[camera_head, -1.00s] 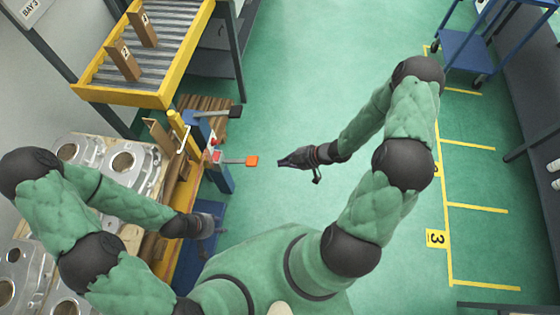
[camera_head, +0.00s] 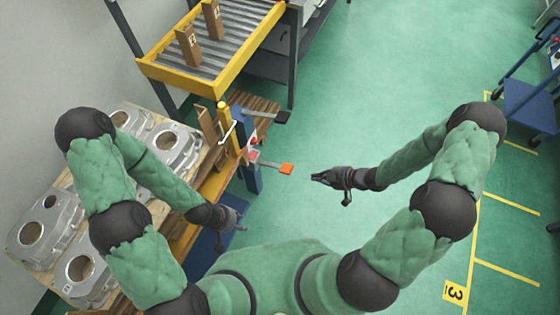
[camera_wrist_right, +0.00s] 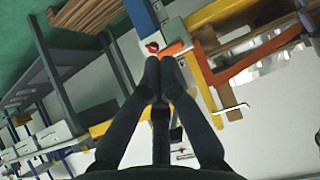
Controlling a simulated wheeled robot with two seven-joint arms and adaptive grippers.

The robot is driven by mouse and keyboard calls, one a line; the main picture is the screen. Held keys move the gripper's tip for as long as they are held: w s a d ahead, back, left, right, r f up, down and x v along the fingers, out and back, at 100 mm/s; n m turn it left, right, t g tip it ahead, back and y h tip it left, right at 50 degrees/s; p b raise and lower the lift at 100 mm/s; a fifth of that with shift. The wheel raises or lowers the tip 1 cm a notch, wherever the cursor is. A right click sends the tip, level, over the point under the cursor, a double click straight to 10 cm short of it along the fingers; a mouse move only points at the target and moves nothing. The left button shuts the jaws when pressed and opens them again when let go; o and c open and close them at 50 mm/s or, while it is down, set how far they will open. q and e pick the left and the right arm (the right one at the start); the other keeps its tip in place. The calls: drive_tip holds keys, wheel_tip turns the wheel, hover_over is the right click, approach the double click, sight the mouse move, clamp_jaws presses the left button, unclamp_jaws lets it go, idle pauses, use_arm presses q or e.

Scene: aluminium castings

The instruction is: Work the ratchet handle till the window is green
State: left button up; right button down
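The ratchet handle with an orange end (camera_head: 286,169) sticks out to the right from a blue post (camera_head: 252,180) at the workbench edge. My right gripper (camera_head: 316,179) is just right of the orange end, apart from it, fingers pointing at it. In the right wrist view its fingertips (camera_wrist_right: 160,65) are together with nothing visible between them; the orange end (camera_wrist_right: 173,48) shows just beyond. Red and white parts (camera_head: 253,155) sit near the handle's root; I cannot make out the window or its colour. My left gripper (camera_head: 238,222) is low by the bench front, too small to judge.
A second lever with a black end (camera_head: 282,117) sticks out above the orange one. Metal castings (camera_head: 170,148) lie on the bench at left. A yellow-framed roller conveyor (camera_head: 205,90) stands behind. A blue cart (camera_head: 530,105) is far right. Green floor right of the post is clear.

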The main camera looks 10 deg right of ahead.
idle(0.4)
drive_tip(key=w+a+r+g+h+p, duration=0.1)
drive_tip(key=w+a+r+p, duration=0.1)
drive_tip(key=r, duration=0.4)
drive_tip(key=w+a+r+g+h+p, duration=0.1)
drive_tip(key=w+a+r+h+p, duration=0.1)
drive_tip(key=a+r+p, duration=0.3)
drive_tip(key=shift+w+a+r+p, duration=0.15)
drive_tip(key=shift+w+r+p, duration=0.2)
drive_tip(key=shift+r+p, duration=0.45)
drive_tip(key=shift+f, duration=0.2)
drive_tip(key=b, duration=0.6)
hover_over(281, 168)
drive_tip(key=f, duration=0.9)
drive_tip(key=shift+s+d+f, duration=0.3)
drive_tip(key=shift+d, duration=0.05)
drive_tip(key=shift+s+d+f+b, duration=0.1)
drive_tip(key=shift+d+f+b, duration=0.1)
drive_tip(key=shift+f, duration=0.3)
drive_tip(key=shift+s+d+f+b, duration=0.1)
drive_tip(key=shift+d+f+b, duration=0.05)
drive_tip(key=shift+f, duration=0.35)
drive_tip(key=shift+s+d+f, duration=0.1)
drive_tip(key=shift+d+f, duration=0.05)
drive_tip(key=shift+f, duration=0.35)
